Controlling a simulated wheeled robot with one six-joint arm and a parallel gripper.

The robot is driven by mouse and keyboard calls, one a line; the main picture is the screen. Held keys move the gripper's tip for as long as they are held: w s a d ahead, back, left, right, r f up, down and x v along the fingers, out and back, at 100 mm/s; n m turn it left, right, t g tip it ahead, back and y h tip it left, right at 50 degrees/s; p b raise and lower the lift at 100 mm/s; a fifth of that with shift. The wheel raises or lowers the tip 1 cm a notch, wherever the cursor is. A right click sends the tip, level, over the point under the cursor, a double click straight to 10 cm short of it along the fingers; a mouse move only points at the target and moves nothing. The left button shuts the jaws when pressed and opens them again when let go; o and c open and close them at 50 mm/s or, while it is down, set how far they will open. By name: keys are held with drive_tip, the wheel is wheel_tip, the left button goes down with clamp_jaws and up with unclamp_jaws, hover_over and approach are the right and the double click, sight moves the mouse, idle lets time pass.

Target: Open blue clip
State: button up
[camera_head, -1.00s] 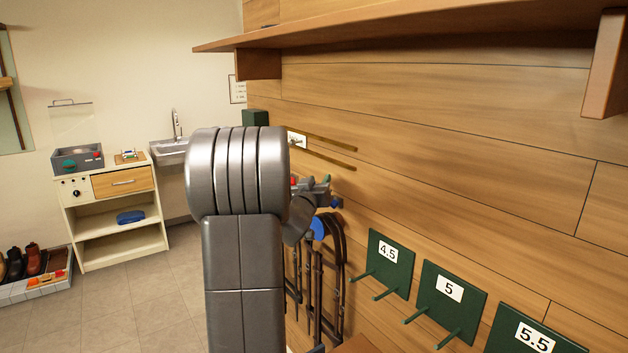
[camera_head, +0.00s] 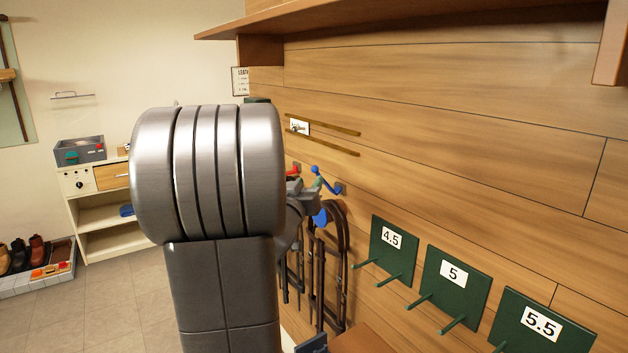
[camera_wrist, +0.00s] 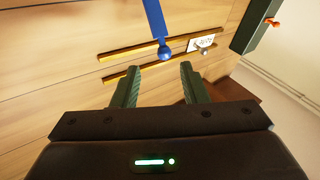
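The blue clip (camera_head: 327,181) is a short bent lever with a round ball end, fixed on the wood wall in the head view. In the wrist view the blue clip (camera_wrist: 154,18) comes down from the top edge, its ball just beyond the fingertips and roughly midway between them. My gripper (camera_wrist: 159,68) is open, its two green fingers spread with nothing between them. In the head view my gripper (camera_head: 316,186) is close by the clip, partly hidden behind my arm.
A red clip (camera_head: 294,170) is left of the blue one. Dark straps (camera_head: 336,235) hang below. A switch plate (camera_head: 299,126) and two brass rails (camera_head: 330,148) are above. Green numbered plates with pegs (camera_head: 455,281) are at the right, under a wooden shelf (camera_head: 420,22).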

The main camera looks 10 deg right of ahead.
sight(314, 171)
drive_tip(key=shift+v, duration=1.7)
drive_tip(key=c, duration=0.3)
drive_tip(key=shift+y, duration=0.6)
drive_tip(key=v, duration=0.2)
drive_tip(key=p+v, duration=0.1)
drive_tip(key=v, duration=0.1)
drive_tip(key=p+v, duration=0.1)
drive_tip(key=v, duration=0.1)
drive_tip(key=shift+s+r, duration=0.3)
drive_tip(key=shift+s, duration=0.1)
clamp_jaws()
drive_tip(key=p+x, duration=0.4)
drive_tip(key=x, duration=1)
drive_tip(key=shift+w+a+f+p, duration=0.1)
drive_tip(key=shift+a+p, duration=0.05)
drive_tip(key=shift+p, duration=0.2)
